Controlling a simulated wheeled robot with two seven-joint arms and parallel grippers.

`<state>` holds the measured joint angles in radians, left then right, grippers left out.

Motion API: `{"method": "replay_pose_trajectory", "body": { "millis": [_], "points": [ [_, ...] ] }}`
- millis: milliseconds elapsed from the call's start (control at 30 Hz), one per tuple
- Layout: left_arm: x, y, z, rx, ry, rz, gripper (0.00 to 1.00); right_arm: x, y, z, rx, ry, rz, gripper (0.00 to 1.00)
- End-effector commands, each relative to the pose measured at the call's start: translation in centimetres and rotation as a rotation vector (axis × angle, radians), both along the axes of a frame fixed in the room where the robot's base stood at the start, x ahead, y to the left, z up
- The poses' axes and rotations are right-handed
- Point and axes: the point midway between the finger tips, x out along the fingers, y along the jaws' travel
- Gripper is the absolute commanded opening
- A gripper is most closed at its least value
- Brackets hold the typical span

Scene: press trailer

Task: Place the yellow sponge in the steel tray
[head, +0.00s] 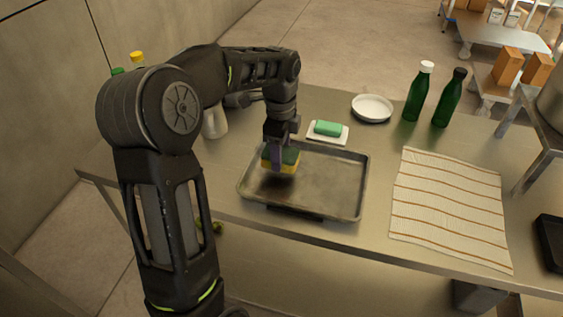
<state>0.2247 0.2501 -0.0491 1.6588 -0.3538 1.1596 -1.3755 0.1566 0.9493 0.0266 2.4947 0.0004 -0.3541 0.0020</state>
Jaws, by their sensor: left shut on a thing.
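The yellow sponge (289,168), with a dark green top layer, is held in my left gripper (277,160). The gripper is shut on it, pointing down. The sponge is over the left part of the steel tray (335,190), a shallow rectangular pan on the metal table. A dark shadow lies in the tray below the sponge; I cannot tell whether the sponge touches the tray floor. My right gripper is not in view.
A green bar on a small white dish (342,138) lies just behind the tray. A white bowl (372,108) and two green bottles (417,95) stand further back. A striped towel (448,208) lies to the right. A dark pan (550,242) is at the right edge.

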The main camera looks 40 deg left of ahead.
Motion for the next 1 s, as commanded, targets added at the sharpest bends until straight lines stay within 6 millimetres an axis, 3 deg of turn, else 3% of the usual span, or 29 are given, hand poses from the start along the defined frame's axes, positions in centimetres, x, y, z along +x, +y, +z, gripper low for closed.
{"method": "replay_pose_trajectory", "body": {
  "millis": [233, 500, 900, 933, 1000],
  "points": [
    [0.0, 0.0, -0.4, -0.001, 0.002, 0.000, 0.16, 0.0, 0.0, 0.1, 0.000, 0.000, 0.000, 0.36],
    [0.0, 0.0, -3.5, 0.000, 0.001, -0.001, 0.16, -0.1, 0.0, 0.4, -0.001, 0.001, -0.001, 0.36],
    [0.0, 0.0, -4.1, 0.000, 0.000, -0.001, 0.16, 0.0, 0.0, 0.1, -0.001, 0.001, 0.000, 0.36],
    [0.0, 0.0, -4.0, 0.000, 0.000, -0.001, 0.55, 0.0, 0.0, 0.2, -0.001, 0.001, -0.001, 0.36],
    [0.0, 0.0, -4.0, 0.000, 0.000, -0.001, 0.61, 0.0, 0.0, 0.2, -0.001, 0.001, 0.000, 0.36]
  ]
}}
